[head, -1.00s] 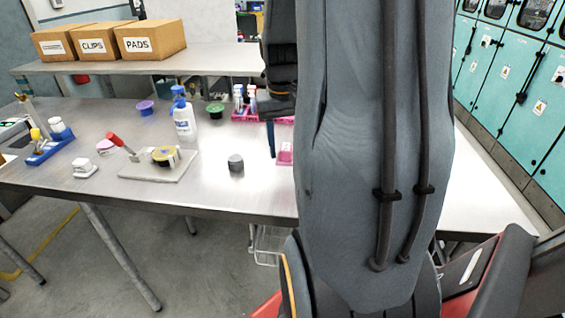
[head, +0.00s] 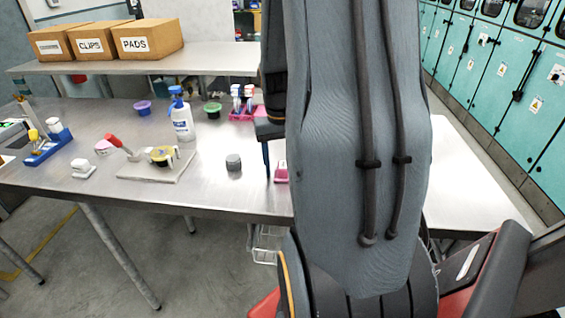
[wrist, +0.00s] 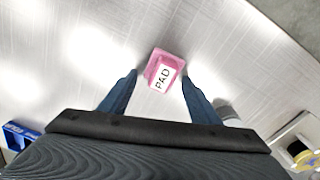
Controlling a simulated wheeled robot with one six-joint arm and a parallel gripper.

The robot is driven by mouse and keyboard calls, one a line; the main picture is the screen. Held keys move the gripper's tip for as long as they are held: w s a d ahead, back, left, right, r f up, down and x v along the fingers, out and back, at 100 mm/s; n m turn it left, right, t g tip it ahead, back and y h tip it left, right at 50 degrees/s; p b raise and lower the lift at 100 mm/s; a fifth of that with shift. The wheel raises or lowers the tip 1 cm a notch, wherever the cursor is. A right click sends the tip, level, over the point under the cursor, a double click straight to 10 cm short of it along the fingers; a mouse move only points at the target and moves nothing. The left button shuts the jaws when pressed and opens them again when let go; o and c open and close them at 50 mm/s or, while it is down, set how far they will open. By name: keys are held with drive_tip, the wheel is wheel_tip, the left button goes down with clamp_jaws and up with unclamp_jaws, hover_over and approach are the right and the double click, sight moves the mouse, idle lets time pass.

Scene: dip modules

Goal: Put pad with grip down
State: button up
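The pad with grip (wrist: 163,72) is a pink block with a white label reading PAD. In the wrist view it lies just beyond and between my fingertips, slightly turned. My gripper (wrist: 160,75) has two blue fingers spread apart, with a narrow gap beside the pad on the left; the right fingertip is very close to it. In the head view the pad (head: 281,173) shows low beside a blue finger, over the steel table (head: 225,195), and appears to rest on it. My arm hides its right side.
A grey cylinder (head: 233,162) stands left of the pad. A pink rack (head: 241,114) is behind. The table front near the pad is clear.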

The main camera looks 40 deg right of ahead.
sight(281, 162)
drive_tip(key=shift+o, duration=0.4)
wheel_tip(281, 162, up, 12)
drive_tip(key=b, duration=0.2)
drive_tip(key=s+a+f+n, duration=0.1)
drive_tip(key=a+f+n, duration=0.1)
drive_tip(key=a, duration=0.6)
drive_tip(key=s+a+f+n, duration=0.1)
drive_tip(key=a+f+n, duration=0.1)
drive_tip(key=a+f, duration=0.3)
drive_tip(key=s+a+f+n+t, duration=0.1)
drive_tip(key=a+f, duration=0.3)
drive_tip(key=a, duration=0.8)
drive_tip(key=shift+s+a+f+n+y, duration=0.2)
drive_tip(key=shift+s+n+y, duration=0.1)
drive_tip(key=shift+s+n, duration=0.2)
drive_tip(key=shift+w, duration=0.1)
